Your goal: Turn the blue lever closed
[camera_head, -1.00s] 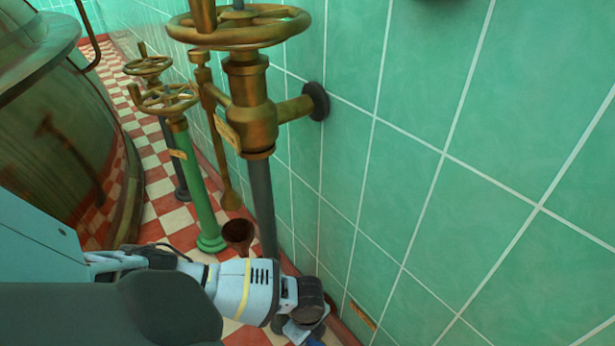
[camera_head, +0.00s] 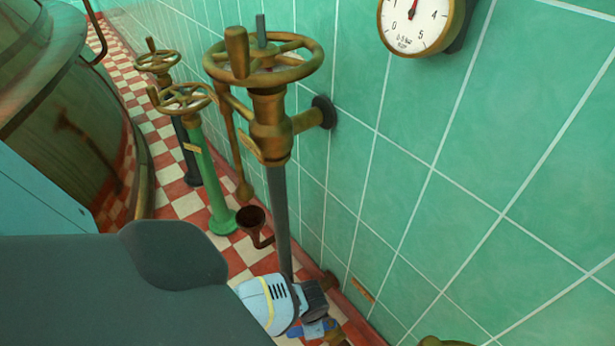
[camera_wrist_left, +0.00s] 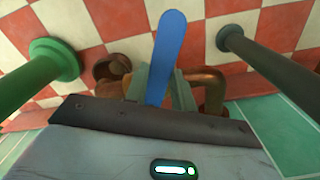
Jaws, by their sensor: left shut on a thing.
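The blue lever (camera_wrist_left: 168,55) stands upright in the left wrist view, its free end pointing up the picture. My left gripper (camera_wrist_left: 160,88) is shut on it, with a grey finger on each side. In the head view the lever (camera_head: 318,328) shows as a small blue piece low by the wall, beside my left gripper (camera_head: 322,322). The fingertips are mostly hidden there. A brass fitting lies close to the lever, partly covered by my gripper. My right gripper is not in view.
A grey pipe with a brass handwheel (camera_head: 305,70) rises above my gripper. A green pipe (camera_head: 207,180) and a brown funnel (camera_head: 251,219) stand to its left. The tiled wall (camera_head: 450,170) bounds the right, with a gauge (camera_head: 412,22) above. A copper kettle (camera_head: 75,130) is at left.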

